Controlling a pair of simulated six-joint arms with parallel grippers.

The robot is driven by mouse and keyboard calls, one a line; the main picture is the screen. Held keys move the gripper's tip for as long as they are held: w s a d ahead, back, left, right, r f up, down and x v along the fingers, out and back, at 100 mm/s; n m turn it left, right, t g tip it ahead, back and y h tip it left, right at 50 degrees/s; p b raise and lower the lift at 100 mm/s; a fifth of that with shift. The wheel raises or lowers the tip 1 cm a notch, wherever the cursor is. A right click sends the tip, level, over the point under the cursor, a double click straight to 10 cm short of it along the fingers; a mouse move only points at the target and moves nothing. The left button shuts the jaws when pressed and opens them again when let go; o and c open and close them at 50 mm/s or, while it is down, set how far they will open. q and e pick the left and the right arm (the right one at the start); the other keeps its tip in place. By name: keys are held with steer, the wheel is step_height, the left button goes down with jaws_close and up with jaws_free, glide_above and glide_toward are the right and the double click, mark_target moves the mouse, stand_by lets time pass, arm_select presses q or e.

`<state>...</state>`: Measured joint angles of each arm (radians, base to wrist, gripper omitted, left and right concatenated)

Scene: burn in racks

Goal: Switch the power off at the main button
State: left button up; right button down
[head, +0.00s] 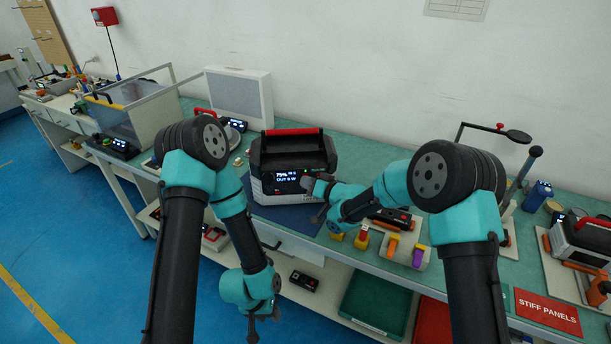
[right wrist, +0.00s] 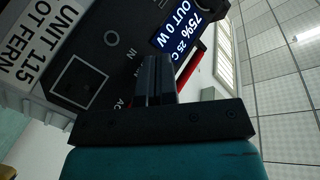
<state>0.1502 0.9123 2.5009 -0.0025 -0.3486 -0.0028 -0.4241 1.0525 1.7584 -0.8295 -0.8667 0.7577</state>
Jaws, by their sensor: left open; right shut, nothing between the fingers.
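A black and grey power unit (head: 290,152) with a red handle stands on a dark blue mat on the bench. Its lit display (right wrist: 176,30) reads 75%, 25 C and OUT 0 W in the right wrist view. My right gripper (head: 309,183) is shut and empty, with its fingertips (right wrist: 157,68) close in front of the unit's front panel. I cannot tell whether they touch it. A small round ring (right wrist: 110,37) shows on the panel near the word IN. The main button is not clearly made out; the fingers hide part of the panel. My left gripper (head: 263,316) is open, low in front of the bench.
Orange, yellow and purple pieces (head: 393,246) lie on the bench right of the unit. A second unit (head: 580,240) stands at the far right behind a red STIFF PANELS sign (head: 547,312). A clear box (head: 130,112) stands at the left. A green bin (head: 375,303) sits below.

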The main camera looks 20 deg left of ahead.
steer(key=shift+w+a, duration=0.1)
steer(key=shift+w, duration=0.05)
stand_by(0.4)
steer(key=shift+s+d, duration=0.25)
steer(key=shift+s, duration=0.35)
steer(key=shift+s, duration=0.1)
steer(key=shift+s+d, duration=0.35)
steer(key=shift+s, duration=0.55)
steer(key=shift+s+d, duration=0.35)
steer(key=shift+s, duration=0.55)
steer(key=shift+s+d, duration=0.35)
steer(key=shift+s, duration=0.55)
steer(key=shift+s, duration=0.1)
steer(key=s+d, duration=0.2)
steer(key=s, duration=0.5)
steer(key=shift+s+d, duration=0.15)
steer(key=shift+d, duration=0.25)
